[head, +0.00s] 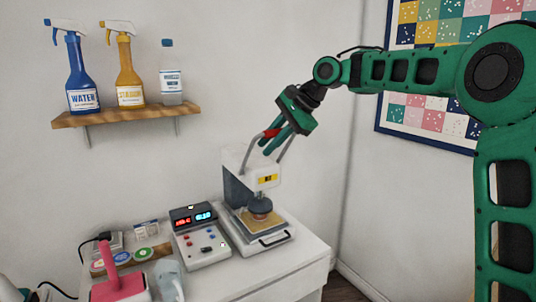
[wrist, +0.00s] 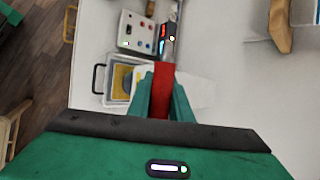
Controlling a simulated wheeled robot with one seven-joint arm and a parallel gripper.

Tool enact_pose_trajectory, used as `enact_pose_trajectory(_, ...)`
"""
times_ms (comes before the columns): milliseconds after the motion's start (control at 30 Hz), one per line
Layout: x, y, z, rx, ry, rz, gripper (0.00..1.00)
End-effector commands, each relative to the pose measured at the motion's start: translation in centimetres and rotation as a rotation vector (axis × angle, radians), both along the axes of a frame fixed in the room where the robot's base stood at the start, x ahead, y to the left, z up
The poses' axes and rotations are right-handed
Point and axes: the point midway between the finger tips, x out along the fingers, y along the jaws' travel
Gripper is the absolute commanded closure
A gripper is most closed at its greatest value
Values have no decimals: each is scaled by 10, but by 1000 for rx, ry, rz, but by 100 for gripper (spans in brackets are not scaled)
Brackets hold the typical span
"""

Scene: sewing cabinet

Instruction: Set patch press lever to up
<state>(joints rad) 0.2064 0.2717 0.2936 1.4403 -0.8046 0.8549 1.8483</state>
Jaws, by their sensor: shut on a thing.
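The patch press (head: 238,160) stands on the white cabinet, with a yellow label on its front. Its lever has grey side arms (head: 249,156) and a red grip (head: 271,133); the arms rise above the press body and lean toward the right. The dark round press head (head: 259,204) sits over a yellowish pad (head: 272,225). My gripper (head: 275,140) reaches down from the upper right and is shut on the red grip. In the wrist view the red grip (wrist: 163,82) lies between my green fingers (wrist: 162,98), and the press is partly hidden behind them.
A control box (head: 201,240) with lit displays stands left of the press. A pink-handled thing (head: 118,285) and round patches (head: 122,257) lie farther left. A wooden shelf (head: 130,116) with spray bottles hangs above. A framed quilt (head: 430,120) is on the right wall.

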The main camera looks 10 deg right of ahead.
Motion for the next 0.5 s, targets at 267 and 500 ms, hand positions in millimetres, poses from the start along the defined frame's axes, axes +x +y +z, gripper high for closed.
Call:
enact_pose_trajectory(267, 6, 5, 8, 2, -1, 2, 100)
enact_pose_trajectory(500, 7, 6, 9, 1, -2, 2, 100)
